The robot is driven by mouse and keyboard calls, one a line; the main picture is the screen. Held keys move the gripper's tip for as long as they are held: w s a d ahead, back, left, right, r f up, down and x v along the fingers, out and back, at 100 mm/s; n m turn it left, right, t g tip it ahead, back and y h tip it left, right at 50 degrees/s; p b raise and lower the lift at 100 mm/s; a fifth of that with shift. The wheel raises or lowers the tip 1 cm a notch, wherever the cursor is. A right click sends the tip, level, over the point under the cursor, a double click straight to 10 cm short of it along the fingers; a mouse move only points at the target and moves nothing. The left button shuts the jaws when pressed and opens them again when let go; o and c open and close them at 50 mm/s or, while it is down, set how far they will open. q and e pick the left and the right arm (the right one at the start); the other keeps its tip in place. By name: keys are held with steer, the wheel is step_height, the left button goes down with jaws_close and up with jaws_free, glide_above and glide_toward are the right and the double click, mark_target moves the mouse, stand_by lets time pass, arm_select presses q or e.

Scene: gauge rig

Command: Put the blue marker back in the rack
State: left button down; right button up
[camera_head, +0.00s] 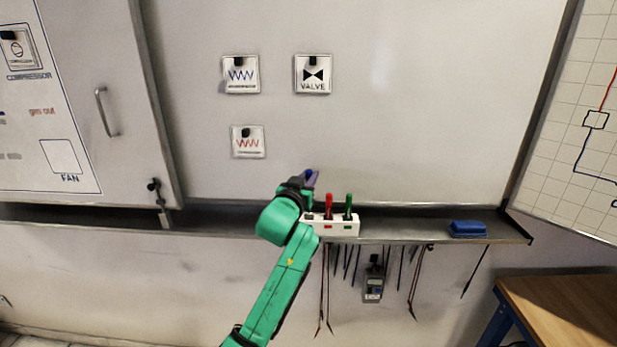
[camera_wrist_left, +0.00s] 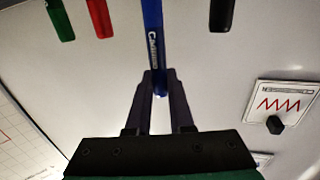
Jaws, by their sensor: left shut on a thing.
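The blue marker (camera_wrist_left: 153,45) is held between the two fingers of my left gripper (camera_wrist_left: 160,82). In the head view only a small blue part of the marker (camera_head: 309,173) shows at my left gripper (camera_head: 306,181). That gripper is in front of the whiteboard, just above the left part of the white rack (camera_head: 345,231). The rack sits on the ledge and holds a red marker (camera_head: 329,204) and a green marker (camera_head: 348,205) upright. In the left wrist view a black marker (camera_wrist_left: 222,14) shows beside the blue one. The blue marker's lower end is hidden.
The metal ledge (camera_head: 410,224) runs below the whiteboard, with a blue eraser (camera_head: 467,228) at its right. Cables and a meter (camera_head: 374,284) hang underneath. Square cards, including a valve card (camera_head: 313,74), are on the board. A wooden table (camera_head: 565,305) stands at lower right.

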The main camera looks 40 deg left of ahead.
arm_select(q)
steer(key=shift+f+b, duration=0.6)
steer(key=shift+f, duration=0.25)
steer(key=shift+f+b, duration=1)
steer(key=shift+f, duration=0.4)
steer(key=shift+c, duration=0.8)
jaws_free()
steer(key=shift+r, duration=0.1)
